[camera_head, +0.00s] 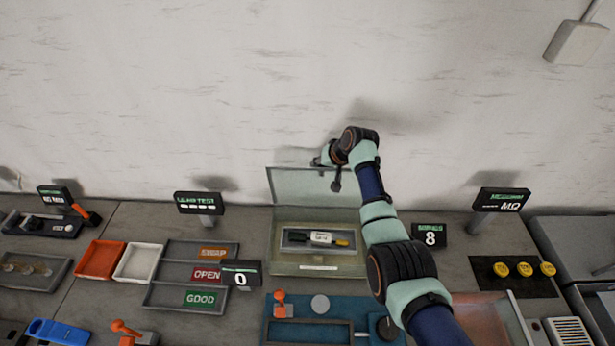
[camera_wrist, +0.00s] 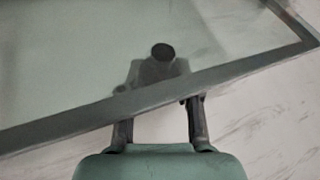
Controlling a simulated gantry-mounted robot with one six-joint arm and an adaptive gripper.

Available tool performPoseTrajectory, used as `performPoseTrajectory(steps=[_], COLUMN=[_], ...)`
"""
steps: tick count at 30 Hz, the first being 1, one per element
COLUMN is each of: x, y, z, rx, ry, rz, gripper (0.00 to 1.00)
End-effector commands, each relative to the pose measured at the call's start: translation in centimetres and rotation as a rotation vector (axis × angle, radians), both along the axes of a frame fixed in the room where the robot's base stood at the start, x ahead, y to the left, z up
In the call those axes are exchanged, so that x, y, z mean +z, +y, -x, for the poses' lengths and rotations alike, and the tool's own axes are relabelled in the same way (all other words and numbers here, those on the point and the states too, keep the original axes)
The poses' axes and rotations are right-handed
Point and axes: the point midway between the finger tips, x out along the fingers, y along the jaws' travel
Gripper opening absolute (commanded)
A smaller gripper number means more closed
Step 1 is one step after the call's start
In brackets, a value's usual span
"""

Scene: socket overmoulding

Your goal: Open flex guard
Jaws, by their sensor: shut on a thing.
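The flex guard (camera_head: 300,186) is a clear, grey-framed panel, standing raised at the back of a pale fixture in the head view. In the wrist view its clear pane and dark frame bar (camera_wrist: 60,122) cross the picture at a slant. My gripper (camera_head: 335,180) is at the guard's upper right part. In the wrist view my gripper (camera_wrist: 160,82) is shut on the guard at this bar, its fingertips partly seen through the pane. A dark round knob (camera_wrist: 163,52) shows between the fingertips. The exact contact is partly hidden.
Below the guard, the fixture (camera_head: 318,268) holds a small tray with a labelled dark-and-yellow part (camera_head: 320,239). A sign with an 8 (camera_head: 430,236) stands to the right, and a blue station (camera_head: 340,304) lies in front. The wall is close behind.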

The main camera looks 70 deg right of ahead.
Motion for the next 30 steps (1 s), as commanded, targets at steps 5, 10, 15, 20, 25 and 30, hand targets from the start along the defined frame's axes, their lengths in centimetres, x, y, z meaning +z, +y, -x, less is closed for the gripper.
performPoseTrajectory(steps=[5,10,15,20,25,30], x=[-0.60,-0.62,-0.70,-0.58,-0.40,0.01], y=[-0.42,-0.41,-0.38,-0.40,-0.44,-0.39], z=[0.58,0.62,0.64,0.60,0.53,0.67], rx=[-0.008,-0.009,-0.009,-0.009,-0.007,-0.008], ry=[0.007,0.008,0.008,0.007,0.004,0.002], rz=[-0.005,-0.006,-0.006,-0.006,-0.004,-0.002], gripper=[0.00,0.00,0.37,0.59,0.59,0.59])
